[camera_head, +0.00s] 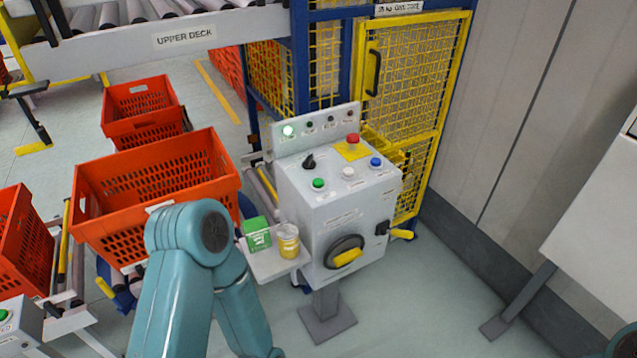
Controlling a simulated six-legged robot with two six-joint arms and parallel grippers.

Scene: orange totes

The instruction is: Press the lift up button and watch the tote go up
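The grey control box (330,220) stands on a post in the middle of the view. Its sloped top has a green button (319,183), a white button (348,172), a blue button (376,162), a red button (352,139) on a yellow plate and a black selector knob (308,160). The labels are too small to read, so I cannot tell which button is lift up. A large orange tote (110,240) sits left of the box, on rollers. My teal left arm is bent in front of it. Neither gripper shows.
A yellow mesh cage (405,75) with blue posts stands behind the box. Above left is the roller deck marked UPPER DECK (185,36). More orange totes (140,103) stand at left. A small shelf (275,265) holds a green box and yellow jar.

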